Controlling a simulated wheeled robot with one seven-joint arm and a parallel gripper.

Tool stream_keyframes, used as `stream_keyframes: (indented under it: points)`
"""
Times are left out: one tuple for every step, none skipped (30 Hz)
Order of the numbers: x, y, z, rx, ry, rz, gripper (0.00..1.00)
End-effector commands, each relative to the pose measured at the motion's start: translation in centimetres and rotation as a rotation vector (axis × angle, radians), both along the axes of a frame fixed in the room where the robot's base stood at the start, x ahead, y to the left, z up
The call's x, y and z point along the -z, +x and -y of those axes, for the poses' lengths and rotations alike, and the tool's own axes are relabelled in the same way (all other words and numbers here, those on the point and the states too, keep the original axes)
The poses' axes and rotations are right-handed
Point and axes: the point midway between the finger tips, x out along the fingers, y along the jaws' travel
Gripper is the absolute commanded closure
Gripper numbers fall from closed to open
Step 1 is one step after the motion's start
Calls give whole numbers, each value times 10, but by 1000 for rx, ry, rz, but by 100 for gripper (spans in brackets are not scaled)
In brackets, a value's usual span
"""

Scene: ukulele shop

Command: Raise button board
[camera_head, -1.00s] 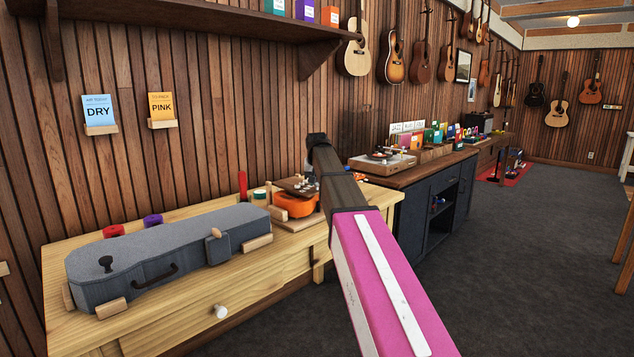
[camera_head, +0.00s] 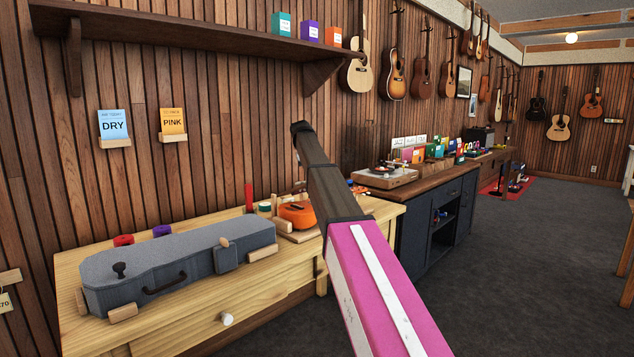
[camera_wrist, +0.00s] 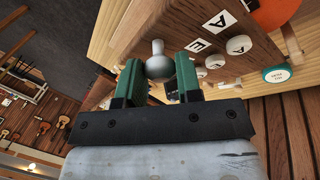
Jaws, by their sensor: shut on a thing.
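The button board (camera_wrist: 185,25) is a dark brown board with white round buttons and white letter labels, among them A and E; it fills the upper middle of the wrist view. A round grey knob (camera_wrist: 157,65) is at its near edge; I cannot tell how it is joined to the board. My gripper (camera_wrist: 158,80) has green fingers on both sides of this knob and is shut on it. In the head view my pink and black arm hides the gripper and most or all of the board.
An orange ukulele (camera_head: 296,214) lies on the pale wooden bench (camera_head: 250,300). A grey instrument case (camera_head: 175,262) rests left of it. A wall shelf (camera_head: 190,30) juts out above. A dark cabinet (camera_head: 425,215) stands to the right, with open grey floor (camera_head: 540,270) beyond.

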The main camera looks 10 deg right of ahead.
Motion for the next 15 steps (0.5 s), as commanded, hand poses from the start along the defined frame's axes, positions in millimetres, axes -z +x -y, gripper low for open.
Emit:
stream_keyframes:
  points:
    - [-5,6,-3,-1,-13,-15,100]
    - [-7,7,-4,0,-20,-25,100]
    - [-9,9,-5,-1,-29,-37,100]
    - [-10,9,-5,0,-33,-44,100]
    - [-12,10,-6,-1,-38,-51,100]
    - [-13,10,-6,0,-44,-60,100]
    - [-14,11,-7,-1,-48,-63,100]
    - [-14,11,-7,-1,-51,-67,100]
    - [-15,11,-7,0,-53,-71,100]
    - [-15,12,-7,0,-55,-74,100]
    - [-16,12,-7,-1,-56,-75,100]
    - [-16,12,-8,0,-57,-77,100]
    - [-16,11,-8,0,-58,-77,100]
    - [-16,11,-8,0,-58,-77,100]
    - [-16,11,-8,-1,-58,-78,100]
